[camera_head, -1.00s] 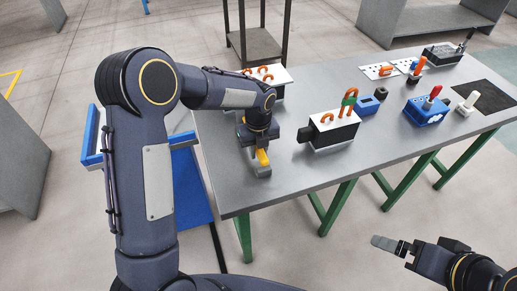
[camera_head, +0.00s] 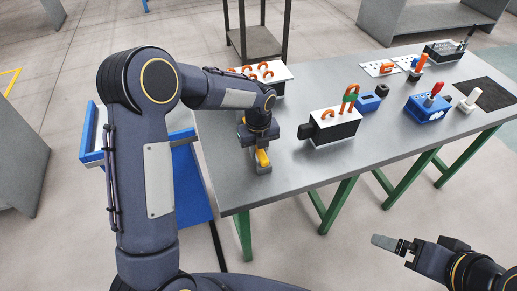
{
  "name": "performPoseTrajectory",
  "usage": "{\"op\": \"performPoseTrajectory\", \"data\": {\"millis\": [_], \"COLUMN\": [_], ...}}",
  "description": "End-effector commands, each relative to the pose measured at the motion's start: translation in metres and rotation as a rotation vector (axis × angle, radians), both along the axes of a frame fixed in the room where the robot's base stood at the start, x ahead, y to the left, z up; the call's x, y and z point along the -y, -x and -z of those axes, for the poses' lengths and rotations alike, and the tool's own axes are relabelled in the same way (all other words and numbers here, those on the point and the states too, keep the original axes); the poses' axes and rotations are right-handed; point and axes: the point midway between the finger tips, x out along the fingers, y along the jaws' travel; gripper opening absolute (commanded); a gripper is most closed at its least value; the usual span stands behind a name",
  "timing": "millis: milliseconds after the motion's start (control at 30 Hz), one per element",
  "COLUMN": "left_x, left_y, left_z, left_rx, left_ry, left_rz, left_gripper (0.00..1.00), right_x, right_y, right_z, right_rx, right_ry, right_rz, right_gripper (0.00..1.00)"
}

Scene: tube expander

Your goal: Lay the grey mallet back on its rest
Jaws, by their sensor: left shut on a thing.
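My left gripper (camera_head: 261,150) points down at the left front of the grey workbench (camera_head: 290,176). It is shut on the mallet, of which a yellow part (camera_head: 263,158) shows under the jaws. A small grey piece (camera_head: 263,168) shows just below the yellow, low over the bench top or on it. I cannot tell if this grey piece is the mallet's head or its rest. The gripper hides the remainder. My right gripper (camera_head: 388,243) is at the lower right, in front of the bench and away from it; its jaw state is unclear.
A white-topped black box (camera_head: 335,128) with orange and green loops stands right of my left gripper. Another looped box (camera_head: 270,82) is behind my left forearm. A blue block (camera_head: 427,108) with a red-handled tool stands farther right. The bench's front middle is clear.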

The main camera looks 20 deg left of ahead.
Motion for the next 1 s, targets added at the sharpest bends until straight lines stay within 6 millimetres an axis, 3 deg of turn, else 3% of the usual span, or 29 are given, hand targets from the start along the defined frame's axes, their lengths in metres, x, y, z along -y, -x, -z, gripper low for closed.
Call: {"op": "performPoseTrajectory", "data": {"millis": [467, 500, 667, 1000], "left_x": [0.0002, 0.0002, 0.0001, 0.0000], "left_y": [-0.0004, -0.0004, -0.0002, 0.0006], "left_z": [0.0034, 0.0035, 0.0037, 0.0017], "left_rx": [0.001, 0.001, 0.001, -0.002], "left_ry": [0.000, 0.000, 0.000, 0.000], "left_rz": [0.001, 0.001, 0.001, 0.000], "left_gripper": [0.00, 0.26, 0.47, 0.48], "right_x": [0.0000, 0.0000, 0.0000, 0.0000], "right_y": [0.0000, 0.0000, 0.0000, 0.0000], "right_z": [0.0024, 0.0024, 0.0024, 0.0000], "right_rx": [0.000, 0.000, 0.000, 0.000], "right_ry": [0.000, 0.000, 0.000, 0.000], "right_rz": [0.000, 0.000, 0.000, 0.000], "right_gripper": [1.00, 1.00, 1.00, 1.00]}}
